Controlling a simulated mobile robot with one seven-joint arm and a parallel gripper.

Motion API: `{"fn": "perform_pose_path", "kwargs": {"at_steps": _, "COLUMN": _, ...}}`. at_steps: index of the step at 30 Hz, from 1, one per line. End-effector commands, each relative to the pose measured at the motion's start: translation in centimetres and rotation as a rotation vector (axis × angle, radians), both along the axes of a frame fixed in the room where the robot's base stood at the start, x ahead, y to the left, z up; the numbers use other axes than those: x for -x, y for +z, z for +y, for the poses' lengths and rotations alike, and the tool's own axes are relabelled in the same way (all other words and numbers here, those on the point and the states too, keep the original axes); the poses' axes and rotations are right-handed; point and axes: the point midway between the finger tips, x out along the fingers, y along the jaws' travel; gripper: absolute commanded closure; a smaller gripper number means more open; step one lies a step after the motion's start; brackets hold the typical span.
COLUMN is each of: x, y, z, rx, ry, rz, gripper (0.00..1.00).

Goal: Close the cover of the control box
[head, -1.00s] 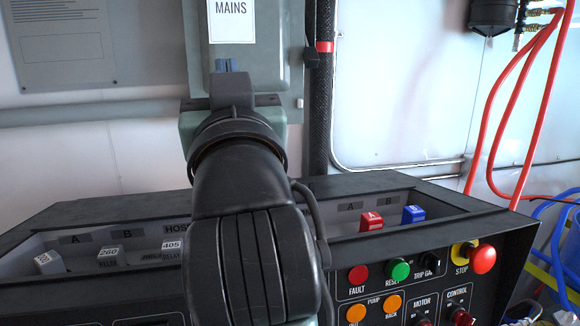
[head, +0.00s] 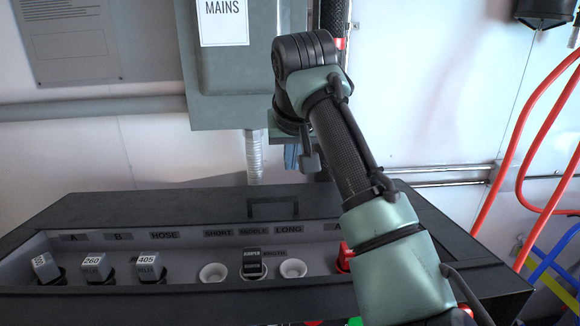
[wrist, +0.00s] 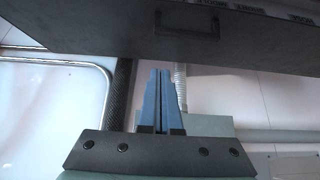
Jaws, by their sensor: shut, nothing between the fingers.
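The control box (head: 72,222) is a black console with an open recess showing relays, sockets and labels. A flat black panel with a bar handle (head: 273,207), apparently the cover, lies behind the recess, leaving it uncovered. The panel (wrist: 100,22) and its handle (wrist: 188,28) also show at the top of the wrist view. My gripper (head: 291,157) is partly hidden by my wrist, behind the console's back edge and above the handle. In the wrist view my gripper's blue fingers (wrist: 162,72) are together and empty, apart from the handle.
A grey-green MAINS box (head: 222,90) hangs on the wall close to my wrist, with a conduit (head: 254,158) below it. Red hoses (head: 505,170) hang at the right. My forearm crosses above the console's right part.

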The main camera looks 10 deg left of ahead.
Motion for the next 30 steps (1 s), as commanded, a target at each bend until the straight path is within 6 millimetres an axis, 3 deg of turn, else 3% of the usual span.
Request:
{"fn": "perform_pose_path", "kwargs": {"at_steps": 9, "x": -3.2, "y": -4.7, "z": 0.8, "rx": 0.001, "ry": 0.001, "rz": 0.004, "gripper": 1.0}}
{"fn": "perform_pose_path", "kwargs": {"at_steps": 17, "x": -5.0, "y": -7.3, "z": 1.1, "rx": 0.0, "ry": 0.001, "rz": 0.0, "gripper": 1.0}}
{"fn": "perform_pose_path", "kwargs": {"at_steps": 30, "x": -2.3, "y": -6.7, "z": 0.4, "rx": 0.001, "ry": 0.002, "rz": -0.003, "gripper": 1.0}}
